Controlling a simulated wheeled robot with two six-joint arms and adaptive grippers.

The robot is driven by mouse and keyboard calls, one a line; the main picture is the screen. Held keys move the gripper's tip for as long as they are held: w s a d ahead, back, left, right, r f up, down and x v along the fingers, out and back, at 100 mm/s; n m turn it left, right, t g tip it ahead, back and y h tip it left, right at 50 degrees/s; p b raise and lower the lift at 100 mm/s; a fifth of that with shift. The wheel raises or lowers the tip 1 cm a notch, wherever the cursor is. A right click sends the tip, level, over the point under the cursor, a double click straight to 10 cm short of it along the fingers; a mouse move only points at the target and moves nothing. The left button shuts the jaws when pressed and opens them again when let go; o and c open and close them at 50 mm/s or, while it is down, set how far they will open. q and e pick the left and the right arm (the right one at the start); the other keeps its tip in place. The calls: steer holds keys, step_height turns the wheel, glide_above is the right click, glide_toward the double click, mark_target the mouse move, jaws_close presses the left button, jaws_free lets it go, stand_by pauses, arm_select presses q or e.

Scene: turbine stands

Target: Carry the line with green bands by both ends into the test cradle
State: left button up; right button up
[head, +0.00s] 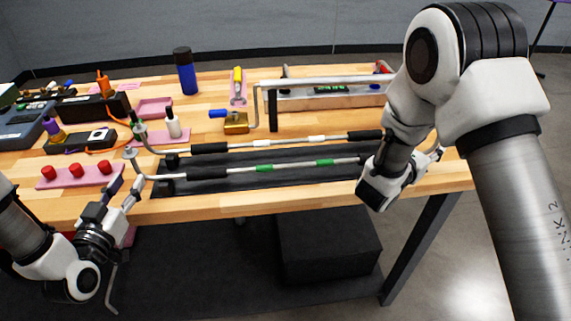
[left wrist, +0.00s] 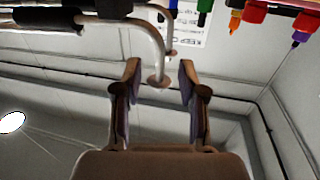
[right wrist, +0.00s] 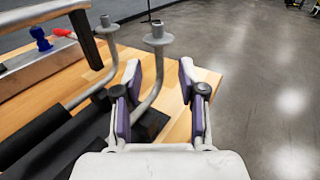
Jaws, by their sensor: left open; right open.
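The line with green bands (head: 294,165) lies nearest the front edge on a black mat, with black sleeves and upturned, flanged ends. My left gripper (head: 127,187) is open below its left end in the head view. In the left wrist view a flanged tube end (left wrist: 158,80) shows between the open fingers (left wrist: 159,76). My right gripper (head: 436,152) is at the right end, mostly hidden by its own arm. In the right wrist view its fingers (right wrist: 158,78) are open, either side of a bent tube (right wrist: 151,98) with a round flange. I cannot tell whether they touch it.
A similar line with white bands (head: 290,140) lies just behind. A long metal fixture with a green display (head: 318,101), perhaps the test cradle, stands at the back under a grey bar. A pink tray with red caps (head: 78,175) and several tools crowd the left side.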

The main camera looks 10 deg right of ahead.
mark_target(136, 170)
arm_select(q)
steer(key=w, duration=0.2)
steer(key=w+d, duration=0.1)
steer(key=w, duration=0.2)
steer(key=shift+w, duration=0.15)
arm_select(e)
steer(key=x, duration=0.5)
steer(key=shift+w+d+f, duration=0.15)
arm_select(q)
steer(key=shift+c, duration=0.3)
arm_select(e)
steer(key=shift+c, duration=0.3)
arm_select(q)
jaws_close()
arm_select(e)
jaws_close()
